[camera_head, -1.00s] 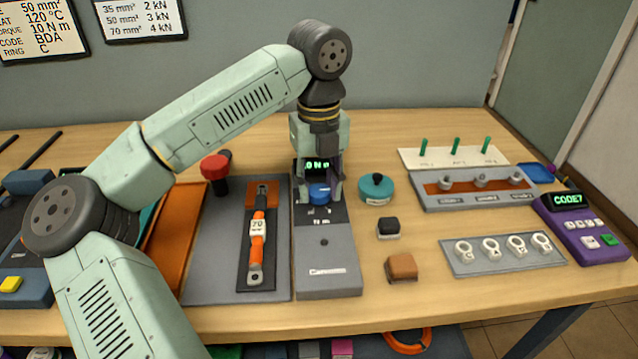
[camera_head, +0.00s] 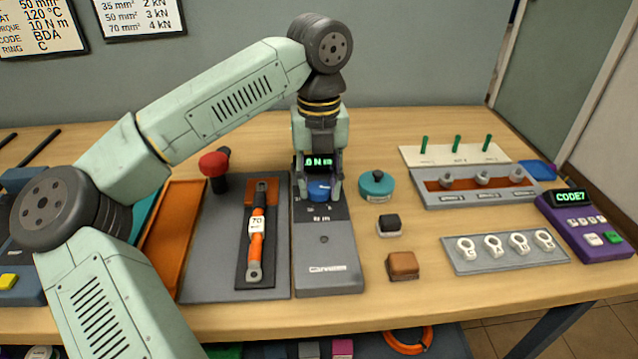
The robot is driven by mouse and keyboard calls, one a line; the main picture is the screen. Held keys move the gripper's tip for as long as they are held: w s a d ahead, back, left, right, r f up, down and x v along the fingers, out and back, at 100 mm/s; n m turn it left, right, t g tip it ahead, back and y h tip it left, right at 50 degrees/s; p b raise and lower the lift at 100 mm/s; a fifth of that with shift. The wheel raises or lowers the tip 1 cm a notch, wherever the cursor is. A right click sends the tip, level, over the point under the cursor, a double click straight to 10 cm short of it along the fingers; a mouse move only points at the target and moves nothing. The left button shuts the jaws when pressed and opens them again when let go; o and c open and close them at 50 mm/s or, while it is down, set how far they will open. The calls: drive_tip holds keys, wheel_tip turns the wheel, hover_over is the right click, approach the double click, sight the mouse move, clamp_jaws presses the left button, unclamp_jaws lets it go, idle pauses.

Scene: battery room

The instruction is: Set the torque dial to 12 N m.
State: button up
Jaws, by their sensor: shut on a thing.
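The torque dial (camera_head: 319,190) is a blue round knob on a dark panel at the far end of the grey torque unit (camera_head: 326,265). My gripper (camera_head: 319,187) points straight down and is shut on the dial, one finger on each side. A small green display (camera_head: 319,161) behind the dial is partly covered by my gripper. It shows ".0 N m"; its leading digits are hidden. The dial's pointer and most scale marks cannot be made out. A wall card (camera_head: 40,27) at the upper left reads 10 N m for torque.
Left of the unit are an orange-handled tool (camera_head: 258,225) on a dark plate and a red-topped press (camera_head: 215,168). To the right are a teal round pot (camera_head: 376,186), a black block (camera_head: 389,225) and a brown block (camera_head: 403,265).

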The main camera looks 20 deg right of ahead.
drive_tip(key=m+b, duration=0.1)
drive_tip(key=m, duration=0.3)
drive_tip(key=shift+m, duration=0.3)
drive_tip(key=m, duration=0.3)
drive_tip(key=shift+m, duration=0.3)
drive_tip(key=m, duration=0.8)
drive_tip(key=shift+r, duration=0.1)
drive_tip(key=m, duration=0.4)
drive_tip(key=shift+m, duration=0.3)
drive_tip(key=m, duration=0.4)
drive_tip(key=shift+m, duration=0.3)
drive_tip(key=m, duration=0.4)
drive_tip(key=shift+p, duration=0.35)
drive_tip(key=shift+m, duration=1.9)
